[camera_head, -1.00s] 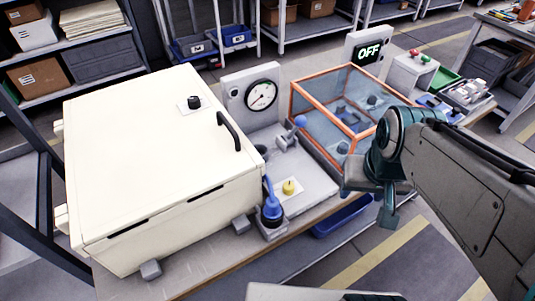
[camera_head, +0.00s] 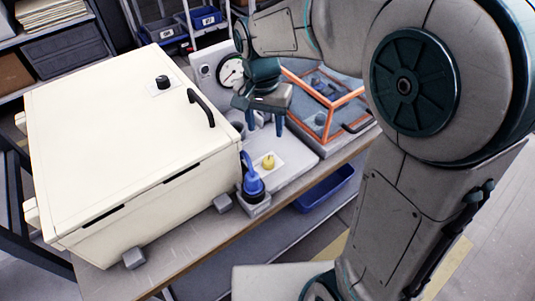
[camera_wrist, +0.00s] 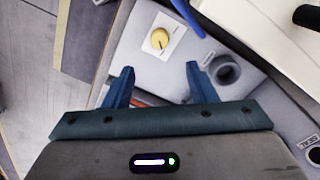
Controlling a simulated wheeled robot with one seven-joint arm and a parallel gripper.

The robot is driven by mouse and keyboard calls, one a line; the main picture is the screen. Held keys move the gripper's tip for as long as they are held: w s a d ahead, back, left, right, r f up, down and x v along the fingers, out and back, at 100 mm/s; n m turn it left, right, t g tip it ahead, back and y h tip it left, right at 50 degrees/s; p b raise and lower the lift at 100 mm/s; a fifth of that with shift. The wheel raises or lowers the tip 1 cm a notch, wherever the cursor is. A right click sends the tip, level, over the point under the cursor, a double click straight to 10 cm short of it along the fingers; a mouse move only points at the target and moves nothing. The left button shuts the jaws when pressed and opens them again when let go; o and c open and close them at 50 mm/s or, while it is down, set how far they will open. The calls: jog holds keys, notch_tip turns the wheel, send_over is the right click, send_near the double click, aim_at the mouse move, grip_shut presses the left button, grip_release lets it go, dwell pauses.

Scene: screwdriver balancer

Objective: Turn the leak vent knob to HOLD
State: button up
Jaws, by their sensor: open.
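A yellow knob (camera_head: 268,162) stands on a small white plate on the grey bench panel (camera_head: 290,172), right of the cream box. In the wrist view the yellow knob (camera_wrist: 159,38) shows a dark line across it, beyond my fingertips. A black knob (camera_head: 162,82) sits on a white plate on top of the cream box. I cannot read which label either knob bears. My gripper (camera_head: 265,124) is open and empty, fingers downward, above the panel behind the yellow knob. It also shows in the wrist view (camera_wrist: 160,70), apart from the knob.
The large cream box (camera_head: 110,130) with a black handle (camera_head: 202,110) stands left. A blue-handled tool (camera_head: 252,184) stands beside the yellow knob. A dial gauge (camera_head: 229,72) is partly hidden by my arm. An orange-framed clear case (camera_head: 322,105) stands right.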

aim_at(268, 160)
jog(key=f, duration=1.2)
jog(key=shift+s+d+f+b, duration=0.1)
jog(key=shift+s+d+b, duration=0.05)
jog(key=shift+d+b, duration=0.2)
jog(key=c, duration=1)
